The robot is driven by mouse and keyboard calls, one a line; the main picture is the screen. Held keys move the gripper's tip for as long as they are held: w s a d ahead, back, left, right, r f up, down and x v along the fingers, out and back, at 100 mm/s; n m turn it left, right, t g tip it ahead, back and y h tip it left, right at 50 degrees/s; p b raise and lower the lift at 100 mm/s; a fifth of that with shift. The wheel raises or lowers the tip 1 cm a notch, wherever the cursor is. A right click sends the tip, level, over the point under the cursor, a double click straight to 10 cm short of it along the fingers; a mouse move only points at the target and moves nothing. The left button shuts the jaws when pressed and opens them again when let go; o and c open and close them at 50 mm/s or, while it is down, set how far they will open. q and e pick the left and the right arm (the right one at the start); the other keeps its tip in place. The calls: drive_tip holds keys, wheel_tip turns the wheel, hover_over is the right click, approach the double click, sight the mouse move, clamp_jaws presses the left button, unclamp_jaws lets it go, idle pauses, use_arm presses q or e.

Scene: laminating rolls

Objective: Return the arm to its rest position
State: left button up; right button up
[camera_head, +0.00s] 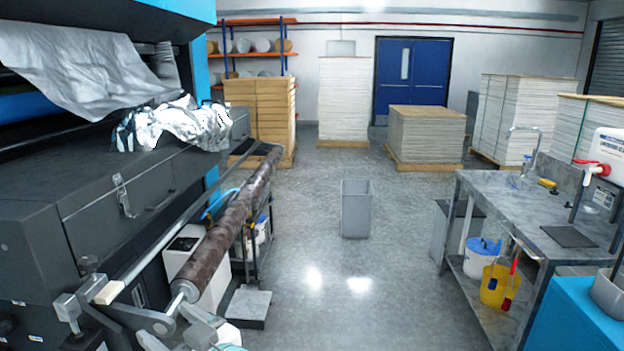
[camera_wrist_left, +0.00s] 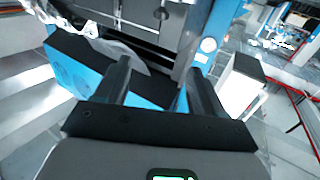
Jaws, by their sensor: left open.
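My left gripper (camera_wrist_left: 160,85) shows in the left wrist view with its two dark fingers spread apart. Nothing is held between them; a dark panel and a blue part of the scene show behind. In the head view only some grey and white pieces show at the bottom, below the near end of the brown roll, and I cannot make out fingers there. My right gripper is in neither view.
The laminating machine (camera_head: 120,190) fills the left, with crumpled silver film (camera_head: 175,125) and a brown roll (camera_head: 230,230) along its front. A grey bin (camera_head: 355,210) stands on the open floor. A sink bench (camera_head: 500,205) is at right; paper stacks (camera_head: 425,135) stand behind.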

use_arm(q)
drive_tip(key=w+a+f+m+g, duration=0.1)
drive_tip(key=a+f+m, duration=0.1)
drive_tip(key=a+f, duration=0.45)
drive_tip(key=w+a+f+m, duration=0.1)
drive_tip(key=a+f, duration=0.2)
drive_tip(key=f, duration=0.6)
wheel_tip(320, 180, down, 17)
drive_tip(key=s+d+m+h, duration=0.2)
drive_tip(key=m+h, duration=0.3)
drive_tip(key=h, duration=0.3)
drive_tip(key=s+d+f+m+g+h, duration=0.1)
drive_tip(key=s+d+f+g+h, duration=0.1)
drive_tip(key=s+d+f+h, duration=0.65)
drive_tip(key=s+d+f+g+h, duration=0.2)
drive_tip(key=s+d+g, duration=0.4)
drive_tip(key=s, duration=0.5)
drive_tip(key=shift+s+d+f, duration=0.3)
drive_tip(key=shift+d+f, duration=0.5)
drive_tip(key=shift+d, duration=0.35)
drive_tip(key=shift+w+h, duration=0.1)
drive_tip(key=shift+h, duration=0.15)
drive_tip(key=c, duration=0.5)
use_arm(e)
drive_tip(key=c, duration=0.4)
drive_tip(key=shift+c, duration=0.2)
